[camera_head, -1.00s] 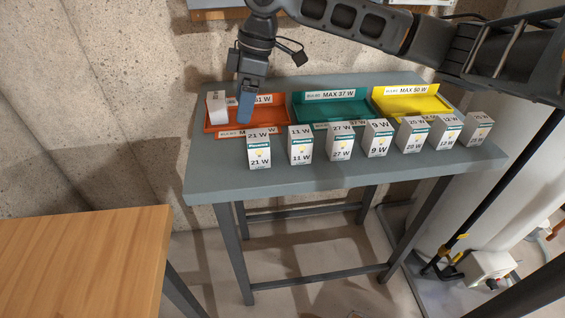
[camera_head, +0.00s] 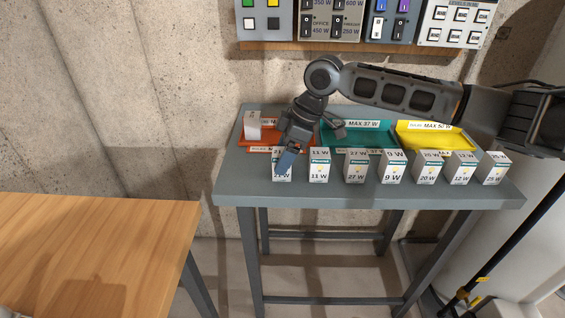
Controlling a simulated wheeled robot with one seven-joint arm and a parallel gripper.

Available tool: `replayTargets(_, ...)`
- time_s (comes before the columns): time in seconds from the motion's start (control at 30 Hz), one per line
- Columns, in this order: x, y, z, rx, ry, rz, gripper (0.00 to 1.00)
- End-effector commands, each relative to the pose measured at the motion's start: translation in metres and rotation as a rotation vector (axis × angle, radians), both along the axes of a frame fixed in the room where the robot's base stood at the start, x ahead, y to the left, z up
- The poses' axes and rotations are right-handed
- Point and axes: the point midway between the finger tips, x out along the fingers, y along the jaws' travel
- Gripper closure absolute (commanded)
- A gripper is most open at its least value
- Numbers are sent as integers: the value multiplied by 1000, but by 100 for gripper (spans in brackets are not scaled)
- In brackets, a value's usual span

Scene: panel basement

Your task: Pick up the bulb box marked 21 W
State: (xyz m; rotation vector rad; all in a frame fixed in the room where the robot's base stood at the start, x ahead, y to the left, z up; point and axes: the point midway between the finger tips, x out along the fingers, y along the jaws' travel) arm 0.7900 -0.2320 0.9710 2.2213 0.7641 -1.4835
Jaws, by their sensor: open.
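The bulb box marked 21 W (camera_head: 282,174) stands upright at the left end of a row of white boxes on the grey table (camera_head: 370,198). My gripper (camera_head: 287,160) is open and points down at this box, in front of its upper part. It hides most of the box's label. Whether the fingers are around the box or only in front of it, I cannot tell.
Right of it stand the 11 W box (camera_head: 319,167), the 27 W box (camera_head: 356,166) and several others. Behind are an orange tray (camera_head: 245,142) holding a white box (camera_head: 253,127), a green tray (camera_head: 383,134) and a yellow tray (camera_head: 440,140). A wooden table (camera_head: 95,245) is at the left.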

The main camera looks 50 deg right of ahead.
Motion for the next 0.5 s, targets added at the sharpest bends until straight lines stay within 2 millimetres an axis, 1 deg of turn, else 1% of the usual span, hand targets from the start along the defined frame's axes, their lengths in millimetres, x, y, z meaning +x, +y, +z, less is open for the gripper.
replayTargets(0.1,3,5,-16,0,3,1,21)
replayTargets(0.2,7,7,-26,0,2,-1,21)
replayTargets(0.3,8,8,-31,-1,2,-1,21)
replayTargets(0.5,8,8,-32,0,1,-1,21)
